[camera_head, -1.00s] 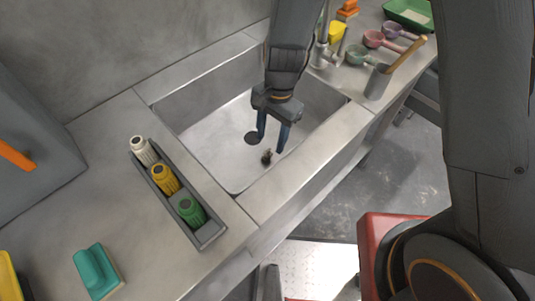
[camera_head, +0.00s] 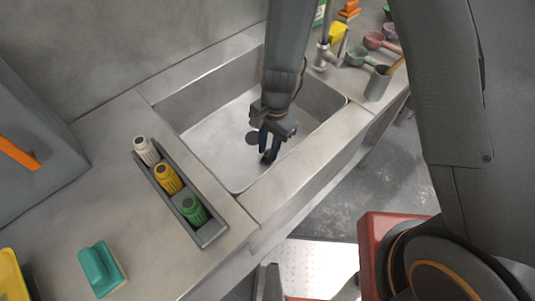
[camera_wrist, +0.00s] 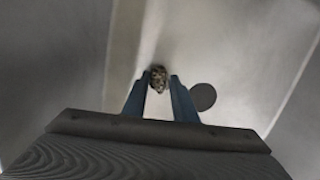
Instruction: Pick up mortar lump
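The mortar lump (camera_wrist: 158,77) is small, rough and grey-brown, and lies on the sink floor. In the head view the lump (camera_head: 268,158) is a dark spot just under my fingertips, partly hidden by them. My gripper (camera_head: 268,150) points down into the steel sink (camera_head: 215,135). In the wrist view my gripper (camera_wrist: 160,78) has its two blue fingers apart, one on each side of the lump at the tips. I see no clear contact between fingers and lump.
The round dark drain (camera_wrist: 203,97) is right of the fingers in the wrist view. Sink walls surround the gripper. A tap (camera_head: 325,50) stands behind. A rack (camera_head: 208,232) with three bottles and a teal block (camera_head: 100,268) are on the left counter.

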